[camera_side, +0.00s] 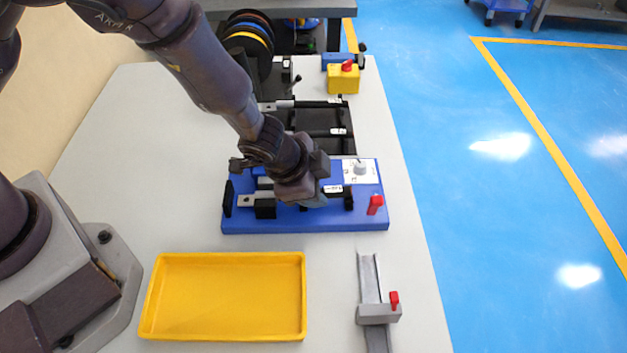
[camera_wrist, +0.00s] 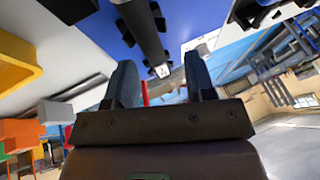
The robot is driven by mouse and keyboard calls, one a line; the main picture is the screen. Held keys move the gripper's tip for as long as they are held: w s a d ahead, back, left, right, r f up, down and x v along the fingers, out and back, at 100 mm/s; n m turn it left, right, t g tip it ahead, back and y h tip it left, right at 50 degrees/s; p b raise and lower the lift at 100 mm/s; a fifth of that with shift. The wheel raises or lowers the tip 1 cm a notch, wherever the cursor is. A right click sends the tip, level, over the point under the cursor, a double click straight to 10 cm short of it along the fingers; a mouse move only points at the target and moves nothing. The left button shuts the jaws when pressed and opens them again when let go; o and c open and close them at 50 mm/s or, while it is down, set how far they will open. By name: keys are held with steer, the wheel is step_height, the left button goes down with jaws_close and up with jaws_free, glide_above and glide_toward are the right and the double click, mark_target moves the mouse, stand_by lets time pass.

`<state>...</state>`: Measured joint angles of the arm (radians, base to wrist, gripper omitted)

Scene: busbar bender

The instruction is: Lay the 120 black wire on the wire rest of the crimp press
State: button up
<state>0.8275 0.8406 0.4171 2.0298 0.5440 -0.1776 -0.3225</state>
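The crimp press appears to be the blue-based machine (camera_side: 300,223) in the middle of the table, with black blocks, a white dial panel (camera_side: 361,171) and a red lever (camera_side: 375,204). A black wire (camera_side: 332,189) with a white label and a silver end at the left lies across it; the label is too small to read. My gripper (camera_side: 315,198) is low over the press, close to this wire. In the wrist view my gripper (camera_wrist: 162,85) has its fingers apart, and a black wire (camera_wrist: 146,32) runs toward the gap. Contact with the press's supports is hidden.
Behind the press, a black rack (camera_side: 310,143) carries more labelled black wires. An empty yellow tray (camera_side: 225,334) and a grey rail with a red-levered stop (camera_side: 377,313) lie in front. A yellow box with a red button (camera_side: 343,80) and spools (camera_side: 247,38) stand behind.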

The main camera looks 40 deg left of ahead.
steer(key=shift+r, duration=0.1)
steer(key=v, duration=1.2)
steer(key=shift+s+r, duration=0.2)
steer(key=shift+r, duration=0.15)
steer(key=s+a+r+n+y, duration=0.1)
steer(key=s+a+r+n, duration=0.8)
steer(key=s+a+r, duration=0.5)
step_height(320, 180, up, 4)
steer(key=shift+a+f+n, duration=0.1)
steer(key=shift+a+n, duration=0.3)
steer(key=shift+a, duration=0.7)
